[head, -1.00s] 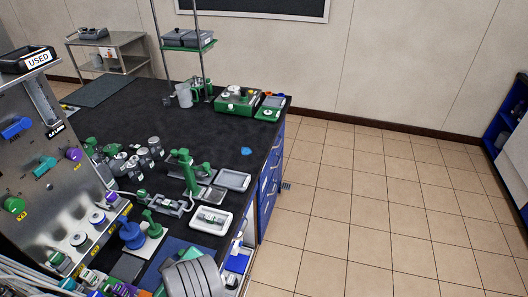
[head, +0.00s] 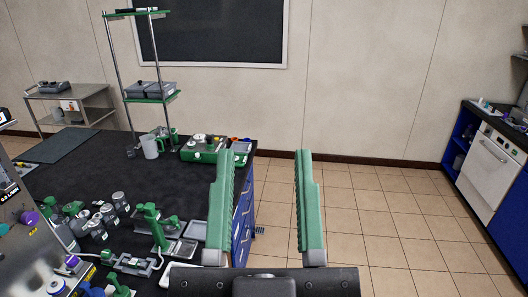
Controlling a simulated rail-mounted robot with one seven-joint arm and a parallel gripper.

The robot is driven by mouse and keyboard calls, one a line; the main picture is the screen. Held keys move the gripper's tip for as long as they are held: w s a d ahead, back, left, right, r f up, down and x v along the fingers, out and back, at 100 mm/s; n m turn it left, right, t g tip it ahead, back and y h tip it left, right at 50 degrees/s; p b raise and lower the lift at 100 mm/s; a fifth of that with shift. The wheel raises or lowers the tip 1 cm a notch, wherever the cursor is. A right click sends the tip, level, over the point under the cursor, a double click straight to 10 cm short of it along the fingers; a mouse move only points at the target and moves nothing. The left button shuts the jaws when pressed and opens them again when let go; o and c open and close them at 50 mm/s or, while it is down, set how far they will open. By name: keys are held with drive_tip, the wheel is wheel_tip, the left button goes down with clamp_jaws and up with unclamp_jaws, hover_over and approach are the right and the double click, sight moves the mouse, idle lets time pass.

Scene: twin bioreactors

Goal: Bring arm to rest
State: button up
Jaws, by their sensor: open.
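My gripper (head: 264,158) is in the head view at the lower middle. Its two green ribbed fingers point up and stand wide apart, with nothing between them. The dark palm crosses the bottom edge of the picture. The left finger overlaps the right side of the black-topped bench (head: 95,160) in the picture. The right finger is in front of the tiled floor and wall. The rest of my arm is not visible.
On the bench are a green device (head: 204,149), a white mug (head: 150,147), a rod stand with shelves (head: 152,97) and green-topped tools (head: 152,215). A steel trolley (head: 70,97) stands at the back left, a white-fronted appliance (head: 488,170) at right. The tiled floor (head: 385,215) between is clear.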

wheel_tip(320, 180, up, 24)
drive_tip(key=p, duration=2.2)
drive_tip(key=shift+f, duration=0.2)
